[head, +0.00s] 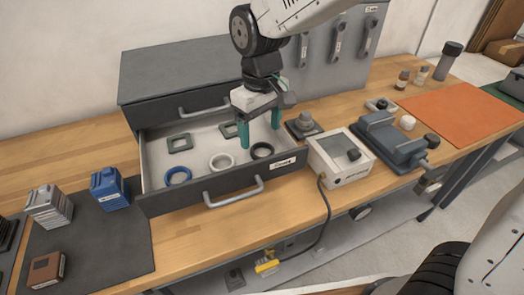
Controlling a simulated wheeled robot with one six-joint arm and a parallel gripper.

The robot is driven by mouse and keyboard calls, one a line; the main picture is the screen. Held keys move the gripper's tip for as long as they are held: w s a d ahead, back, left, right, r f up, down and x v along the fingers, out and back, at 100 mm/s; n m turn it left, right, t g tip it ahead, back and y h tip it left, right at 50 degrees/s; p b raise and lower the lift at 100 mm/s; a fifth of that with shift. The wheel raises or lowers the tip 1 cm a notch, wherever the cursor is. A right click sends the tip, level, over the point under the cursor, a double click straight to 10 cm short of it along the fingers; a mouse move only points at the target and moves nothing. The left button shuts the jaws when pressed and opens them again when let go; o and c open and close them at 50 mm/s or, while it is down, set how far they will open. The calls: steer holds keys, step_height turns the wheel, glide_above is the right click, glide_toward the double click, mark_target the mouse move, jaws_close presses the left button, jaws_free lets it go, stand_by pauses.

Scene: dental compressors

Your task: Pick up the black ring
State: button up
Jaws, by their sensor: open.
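The black ring (262,150) lies in the open drawer (151,165), near its front right corner. A white ring (221,161) lies to its left, and a blue ring (178,176) lies farther left. My gripper (260,136) is over the drawer, with its two green fingers spread apart and nothing seen between them. The fingertips are close to the black ring in the picture, slightly behind or above it. I cannot tell the exact height or whether they touch anything.
Two square greenish frames (180,143) lie at the back of the drawer. Blue (109,189) and grey (49,206) blocks stand on a dark mat at left.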

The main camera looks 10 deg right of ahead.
mark_target(262, 154)
steer(key=f, duration=0.5)
steer(key=shift+w+d+f, duration=0.1)
steer(key=shift+d+f, duration=0.05)
steer(key=shift+d, duration=0.05)
steer(key=c, duration=1)
